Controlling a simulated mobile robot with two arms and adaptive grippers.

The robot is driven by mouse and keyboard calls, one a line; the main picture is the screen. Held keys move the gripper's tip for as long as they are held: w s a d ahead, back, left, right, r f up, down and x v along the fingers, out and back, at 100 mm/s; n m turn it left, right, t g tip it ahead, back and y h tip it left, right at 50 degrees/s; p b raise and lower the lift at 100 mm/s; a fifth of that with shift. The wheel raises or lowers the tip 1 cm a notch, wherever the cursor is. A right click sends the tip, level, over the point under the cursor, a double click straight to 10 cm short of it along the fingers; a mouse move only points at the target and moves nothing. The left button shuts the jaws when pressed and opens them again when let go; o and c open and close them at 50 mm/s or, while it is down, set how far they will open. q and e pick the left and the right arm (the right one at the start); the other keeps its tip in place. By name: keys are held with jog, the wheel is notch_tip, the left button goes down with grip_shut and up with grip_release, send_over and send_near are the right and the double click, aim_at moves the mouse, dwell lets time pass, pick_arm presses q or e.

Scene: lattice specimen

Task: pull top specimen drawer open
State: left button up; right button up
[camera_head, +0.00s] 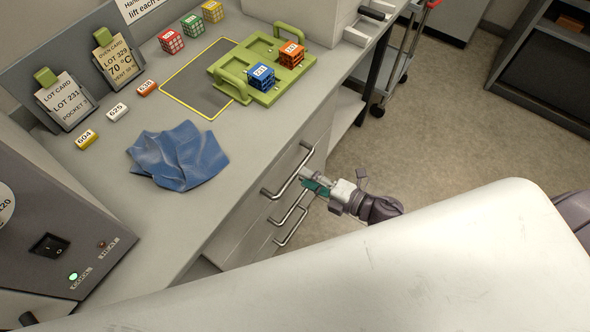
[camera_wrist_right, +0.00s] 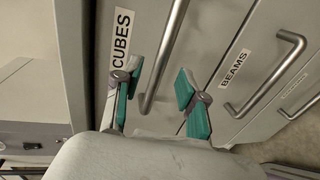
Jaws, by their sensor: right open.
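The top specimen drawer, labelled CUBES (camera_wrist_right: 121,45), is at the left in the right wrist view. Its front looks flush with the cabinet. Its grey bar handle (camera_head: 283,178) shows below the bench edge in the head view, and the handle also shows in the wrist view (camera_wrist_right: 168,50). My right gripper (camera_head: 309,179) is open at this handle. In the wrist view its teal-padded fingers (camera_wrist_right: 158,84) stand on either side of the bar, with a gap to each side. I cannot tell how deep the bar sits between them. My left gripper is not in view.
Below are the BEAMS drawer handle (camera_wrist_right: 268,76) and another drawer handle (camera_wrist_right: 303,106). On the bench (camera_head: 176,235) lie a blue cloth (camera_head: 178,156) and a green tray (camera_head: 268,94) with blue and orange cubes.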

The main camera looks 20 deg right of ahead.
aim_at(295, 172)
jog(key=shift+x, duration=2.35)
grip_shut()
